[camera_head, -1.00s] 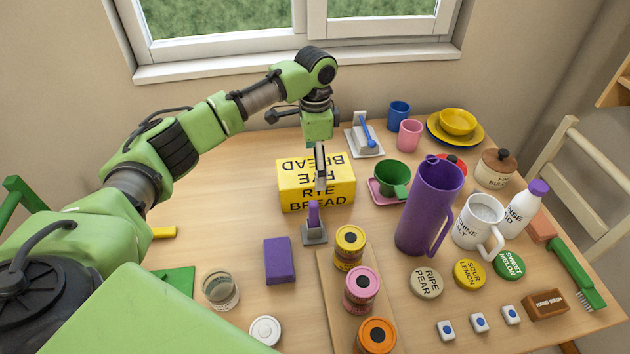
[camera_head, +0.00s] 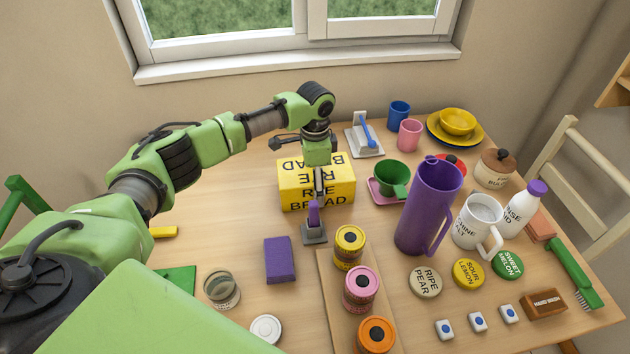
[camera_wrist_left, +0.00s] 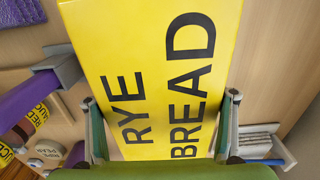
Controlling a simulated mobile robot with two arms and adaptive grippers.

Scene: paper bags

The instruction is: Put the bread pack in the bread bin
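The bread pack (camera_head: 289,190) is a yellow box with "RYE BREAD" in black. It lies on the table below the window, and its yellow face also fills the middle of the left wrist view (camera_wrist_left: 150,45). My left gripper (camera_head: 319,188) points down over the pack. In the left wrist view its two fingers (camera_wrist_left: 161,100) are spread, one at each long side of the pack. I cannot tell whether they touch it. My right gripper is in no view. I see no bread bin in these frames.
A purple-handled tool in a grey holder (camera_head: 314,236) stands close in front of the pack. A grey tray with a blue handle (camera_head: 364,140), a green cup (camera_head: 391,174) and a tall purple jug (camera_head: 428,210) stand to the right. The table left of the pack is mostly clear.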

